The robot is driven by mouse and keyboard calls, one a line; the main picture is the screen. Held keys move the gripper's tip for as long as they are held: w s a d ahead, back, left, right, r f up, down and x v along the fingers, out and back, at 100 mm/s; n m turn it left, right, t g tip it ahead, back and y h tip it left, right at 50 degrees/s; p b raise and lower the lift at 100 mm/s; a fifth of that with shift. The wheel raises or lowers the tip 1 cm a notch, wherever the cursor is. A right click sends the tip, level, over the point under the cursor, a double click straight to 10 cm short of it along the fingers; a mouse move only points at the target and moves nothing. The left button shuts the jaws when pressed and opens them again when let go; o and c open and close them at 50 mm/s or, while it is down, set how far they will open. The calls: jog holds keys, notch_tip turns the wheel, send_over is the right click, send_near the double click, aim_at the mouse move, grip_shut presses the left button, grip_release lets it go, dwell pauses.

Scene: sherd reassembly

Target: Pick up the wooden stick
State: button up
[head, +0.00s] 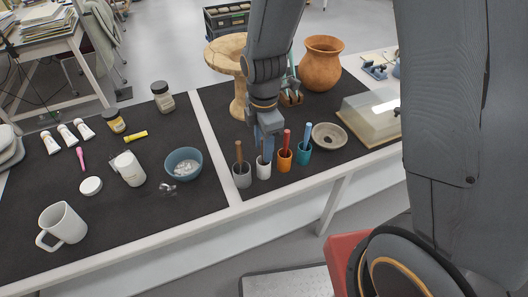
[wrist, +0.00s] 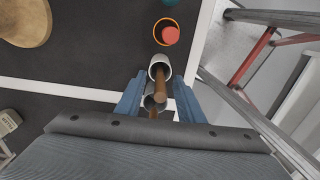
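The wooden stick (head: 239,151) is brown and stands up out of a grey cup (head: 242,176) at the front edge of the dark mat. In the wrist view the stick (wrist: 161,89) shows between the two blue fingers, with a gap on either side. The grey cup is partly hidden behind the stick there. My gripper (wrist: 158,98) is open and empty. In the head view my gripper (head: 265,142) is just right of the stick, over the white cup (head: 263,170). Whether the fingertips reach down to the stick's height is unclear.
An orange cup (head: 284,160) with a red stick and a teal cup (head: 304,155) stand close to the right in the row. A grey dish (head: 329,137) lies beyond them. A blue bowl (head: 184,164) is to the left. The table's white front edge is close to the cups.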

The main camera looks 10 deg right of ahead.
jog(key=shift+f, duration=0.95)
grip_shut()
jog(key=shift+r, duration=0.2)
jog(key=shift+r+b, duration=0.7)
jog(key=shift+r, duration=4.15)
